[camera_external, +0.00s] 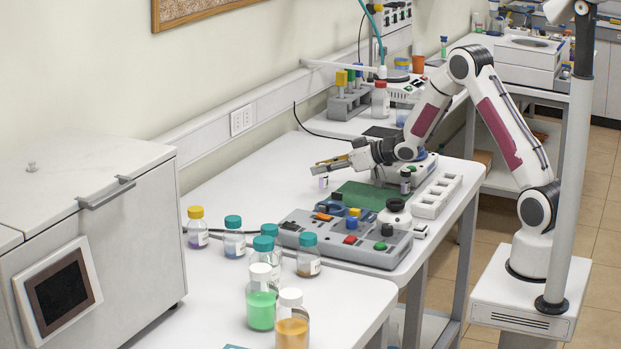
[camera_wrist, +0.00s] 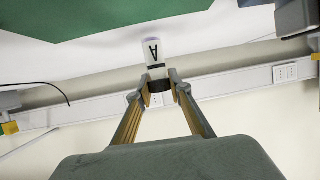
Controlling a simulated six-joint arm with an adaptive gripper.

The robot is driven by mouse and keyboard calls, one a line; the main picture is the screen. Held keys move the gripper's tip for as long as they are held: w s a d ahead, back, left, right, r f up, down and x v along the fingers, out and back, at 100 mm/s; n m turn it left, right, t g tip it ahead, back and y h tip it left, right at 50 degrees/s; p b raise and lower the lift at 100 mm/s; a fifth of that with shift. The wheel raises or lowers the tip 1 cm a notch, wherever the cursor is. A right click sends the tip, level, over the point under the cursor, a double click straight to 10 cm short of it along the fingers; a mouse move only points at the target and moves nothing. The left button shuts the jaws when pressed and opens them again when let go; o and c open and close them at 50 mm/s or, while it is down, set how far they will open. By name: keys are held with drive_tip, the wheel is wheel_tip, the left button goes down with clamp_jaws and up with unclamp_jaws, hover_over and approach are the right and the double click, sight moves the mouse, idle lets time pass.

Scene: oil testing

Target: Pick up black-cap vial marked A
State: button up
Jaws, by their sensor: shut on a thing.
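The vial marked A (camera_wrist: 154,50) is small, with a white label bearing the letter A and a dark cap. In the wrist view its cap is between the fingertips of my gripper (camera_wrist: 160,86), which is shut on it. In the external view the vial (camera_external: 323,183) hangs below the fingertips of my gripper (camera_external: 320,167), over the white table left of the green mat. The vial looks about upright there. I cannot tell whether its base touches the table.
Another dark-capped vial (camera_external: 405,182) stands by the green mat (camera_external: 362,194). A grey tray (camera_external: 335,251) with coloured blocks and a white rack (camera_external: 437,196) are nearby. Several capped bottles stand in front, including a green one (camera_external: 261,308). The table left of the mat is clear.

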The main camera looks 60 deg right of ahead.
drive_tip(key=shift+r, duration=4.55)
